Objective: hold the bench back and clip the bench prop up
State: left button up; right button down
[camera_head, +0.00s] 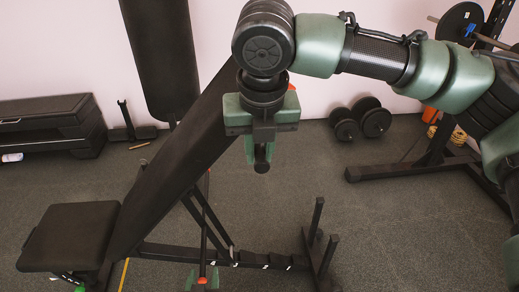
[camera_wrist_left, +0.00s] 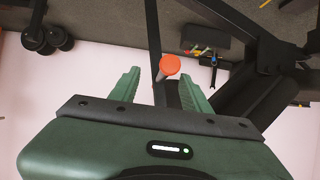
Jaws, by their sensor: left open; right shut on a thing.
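The bench back (camera_head: 180,160) is a long black pad, tilted up to the right from the seat (camera_head: 75,232). My right gripper (camera_head: 262,152) is at its upper right side, shut on a dark part that looks like the back's handle; the contact is mostly hidden. The bench prop (camera_head: 207,232) is a thin dark bar hanging under the back, with an orange-red tip low down. My left gripper (camera_head: 201,284) is open at the bottom edge, by that tip. In the left wrist view, the prop's orange end (camera_wrist_left: 169,65) shows between the open green fingers.
The bench's base rail with notches (camera_head: 270,262) runs right to a frame with two uprights (camera_head: 318,235). Dumbbells (camera_head: 360,120) and a rack (camera_head: 430,160) stand behind on the right. A black bench box (camera_head: 50,122) is at the left wall.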

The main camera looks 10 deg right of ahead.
aim_at(202, 272)
pick_arm(q)
jog(key=shift+a+x, duration=0.25)
jog(key=shift+x, duration=1.05)
jog(key=shift+a+x, duration=0.2)
jog(key=shift+x, duration=1.1)
jog(key=shift+s+f, duration=0.1)
jog(key=shift+c, duration=0.4)
grip_shut()
jog(key=shift+f, duration=0.1)
